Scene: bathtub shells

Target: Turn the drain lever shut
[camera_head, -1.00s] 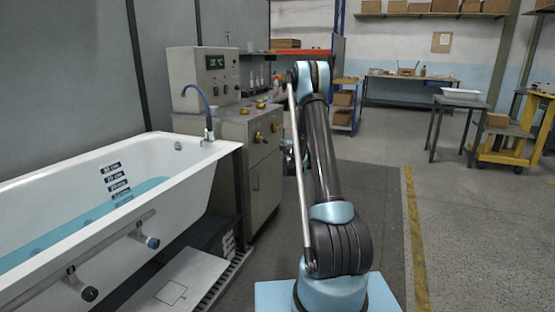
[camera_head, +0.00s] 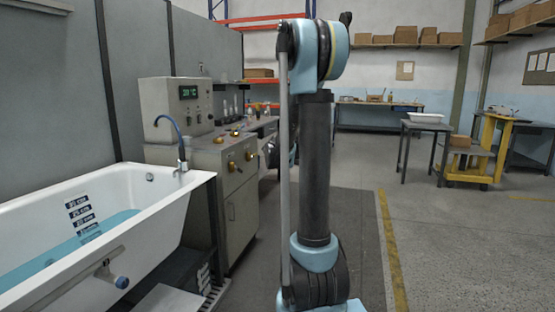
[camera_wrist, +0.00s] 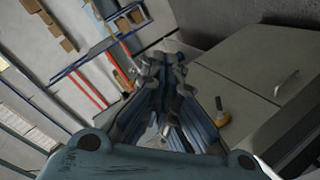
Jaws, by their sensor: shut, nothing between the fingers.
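A white bathtub (camera_head: 150,215) with blue water stands at the left in the head view. A grey control cabinet (camera_head: 228,205) at its end bears several yellow-orange knobs or levers (camera_head: 232,166). A round blue-grey fitting (camera_head: 122,282) sits on a pipe outside the tub. My gripper (camera_wrist: 157,65) is shut and empty, apart from the yellow-handled lever. In the head view my arm mostly hides it.
A curved blue tap (camera_head: 174,140) stands at the tub's end. A box with a green display (camera_head: 188,92) stands on the cabinet. A yellow cart (camera_head: 465,172) and a table (camera_head: 425,126) stand at the back right. Grey floor (camera_head: 450,250) there is clear.

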